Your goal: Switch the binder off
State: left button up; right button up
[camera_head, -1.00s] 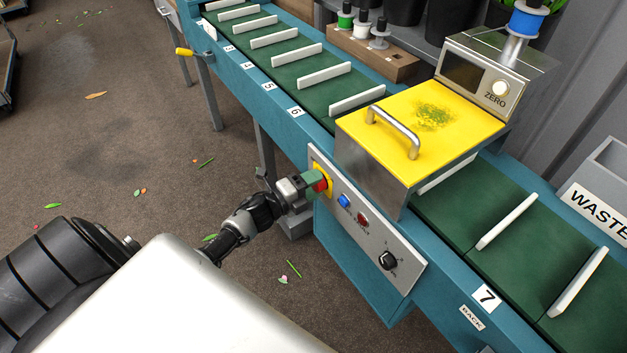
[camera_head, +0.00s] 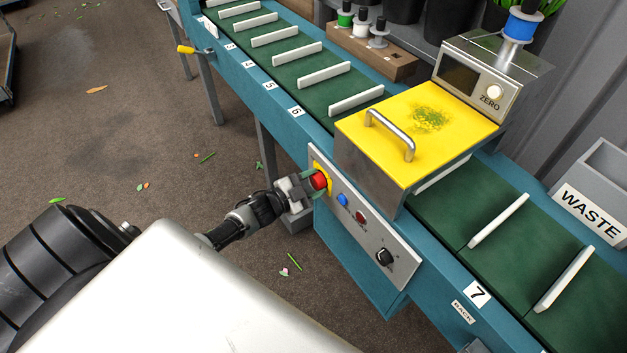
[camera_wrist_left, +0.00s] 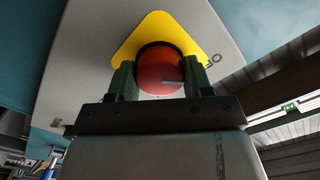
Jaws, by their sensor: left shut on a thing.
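The binder's control panel (camera_head: 368,228) is a grey plate on the side of the teal conveyor frame. It carries a red mushroom button (camera_head: 319,181) on a yellow backing, a blue button (camera_head: 342,200), a dark red button (camera_head: 361,216) and a black knob (camera_head: 385,257). My left gripper (camera_head: 310,183) is at the red button. In the left wrist view its green-padded fingers (camera_wrist_left: 161,82) are on both sides of the red button (camera_wrist_left: 160,70), shut on it, with the yellow plate (camera_wrist_left: 160,28) behind. My right gripper is not in view.
A yellow-topped box with a handle (camera_head: 390,135) and a display unit (camera_head: 478,80) stand over the green belt (camera_head: 285,58) with white dividers. A grey WASTE bin (camera_head: 592,195) is at the right. The floor (camera_head: 110,130) at left is open, with scattered leaves.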

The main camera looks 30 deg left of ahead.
pick_arm(q)
jog(key=shift+n, duration=0.6)
jog(key=o, duration=0.9)
jog(key=shift+o, duration=0.2)
jog(key=v, duration=1.1)
jog(key=shift+w+f, duration=0.1)
